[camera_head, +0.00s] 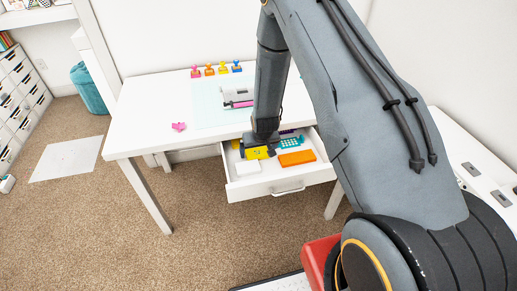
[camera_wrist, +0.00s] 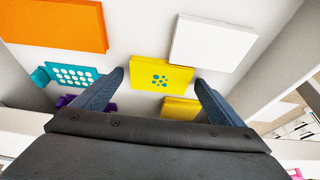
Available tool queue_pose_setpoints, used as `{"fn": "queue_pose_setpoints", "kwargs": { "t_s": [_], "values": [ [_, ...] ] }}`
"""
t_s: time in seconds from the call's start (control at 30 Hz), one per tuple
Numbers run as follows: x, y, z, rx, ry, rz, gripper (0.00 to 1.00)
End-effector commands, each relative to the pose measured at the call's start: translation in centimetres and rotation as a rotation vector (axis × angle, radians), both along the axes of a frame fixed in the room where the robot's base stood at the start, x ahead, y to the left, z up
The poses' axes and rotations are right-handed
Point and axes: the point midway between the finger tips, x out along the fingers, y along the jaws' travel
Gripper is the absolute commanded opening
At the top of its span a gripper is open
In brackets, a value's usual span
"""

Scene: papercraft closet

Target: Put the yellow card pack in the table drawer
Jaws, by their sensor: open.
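The table drawer (camera_head: 260,190) is pulled open below the white tabletop. A yellow card pack with teal dots (camera_head: 257,153) lies inside it; it also shows in the wrist view (camera_wrist: 160,74). My gripper (camera_wrist: 158,80) is open above the drawer, with its fingers apart on either side of the yellow pack and gaps to both sides. A second yellow item (camera_wrist: 180,108) lies nearer my gripper, partly hidden by it. In the head view my arm and wrist hide part of the drawer's back.
The drawer also holds an orange block (camera_head: 297,158), a white block (camera_head: 262,168), a teal dotted item (camera_head: 291,142) and a purple item (camera_wrist: 68,101). The table (camera_head: 150,115) carries a pink item (camera_head: 178,127), several colored stampers and a grey-pink device (camera_head: 237,98).

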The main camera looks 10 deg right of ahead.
Motion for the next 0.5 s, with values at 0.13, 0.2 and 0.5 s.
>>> {"fn": "queue_pose_setpoints", "kwargs": {
  "t_s": [0.13,0.2,0.5],
  "values": [
    [-0.2,0.0,1.0,0.000,-0.002,0.000,0.92],
    [-0.5,0.0,1.7,0.000,-0.002,0.000,0.92],
    [-2.2,0.0,6.1,0.000,-0.003,0.001,0.92]
  ]
}}
